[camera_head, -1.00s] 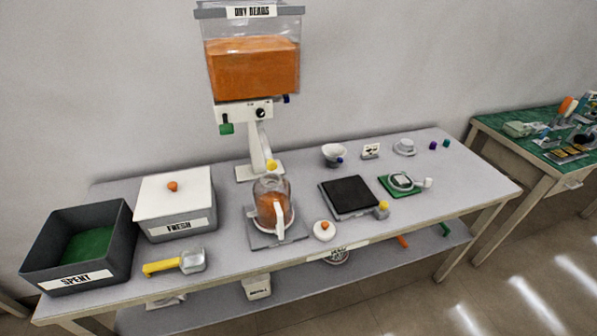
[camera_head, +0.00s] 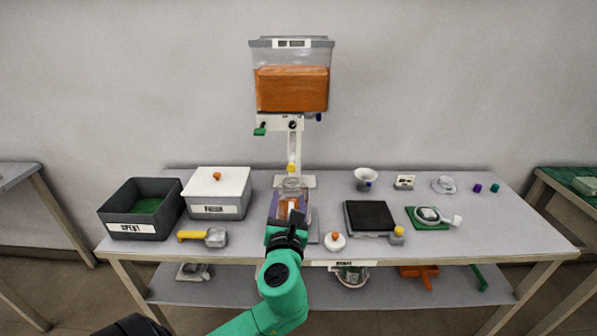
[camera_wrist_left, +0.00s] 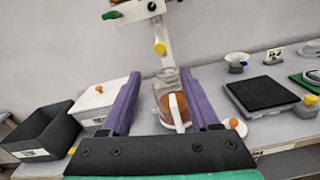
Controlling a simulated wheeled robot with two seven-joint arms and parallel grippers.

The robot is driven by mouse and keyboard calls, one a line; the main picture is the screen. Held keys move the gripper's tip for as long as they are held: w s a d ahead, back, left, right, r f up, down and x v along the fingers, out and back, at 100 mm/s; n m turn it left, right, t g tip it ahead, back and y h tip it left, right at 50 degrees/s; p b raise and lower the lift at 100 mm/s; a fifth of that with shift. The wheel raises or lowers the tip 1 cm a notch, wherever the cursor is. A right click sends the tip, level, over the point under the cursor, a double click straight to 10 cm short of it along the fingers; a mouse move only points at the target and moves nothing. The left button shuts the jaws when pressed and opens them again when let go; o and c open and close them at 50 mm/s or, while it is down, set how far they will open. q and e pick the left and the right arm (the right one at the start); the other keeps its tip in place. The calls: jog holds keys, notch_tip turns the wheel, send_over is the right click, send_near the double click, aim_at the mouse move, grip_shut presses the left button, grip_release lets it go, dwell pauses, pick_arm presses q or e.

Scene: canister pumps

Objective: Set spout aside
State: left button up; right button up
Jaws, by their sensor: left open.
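The dispenser (camera_head: 292,90) holds orange beads, and a yellow-tipped spout (camera_head: 291,168) hangs from it; the yellow tip also shows in the left wrist view (camera_wrist_left: 160,47). A clear pitcher (camera_wrist_left: 170,103) with orange contents and a white handle stands under the spout. My left gripper (camera_head: 288,208) is open in front of the pitcher, its purple fingers (camera_wrist_left: 162,82) pointing towards it, below the yellow tip. In the wrist view the pitcher shows between the fingers; I cannot tell whether they reach around it. In the head view my gripper partly hides the pitcher. My right gripper is not in view.
To the left are a dark SPENT bin (camera_head: 118,208), a white-lidded FRESH box (camera_head: 218,192) and a yellow-handled scoop (camera_head: 203,237). To the right are an orange-knobbed lid (camera_head: 335,243), a black-topped scale (camera_head: 369,215), a white funnel (camera_head: 366,178) and a green mat (camera_head: 418,222).

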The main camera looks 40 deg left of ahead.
aim_at(291, 169)
pick_arm(q)
jog(key=p+x, duration=0.1)
jog(key=x, duration=1.3)
jog(key=shift+w+a+r, duration=0.1)
jog(key=shift+w+a, duration=0.05)
jog(key=shift+w, duration=0.05)
jog(key=shift+c, duration=0.4)
grip_shut()
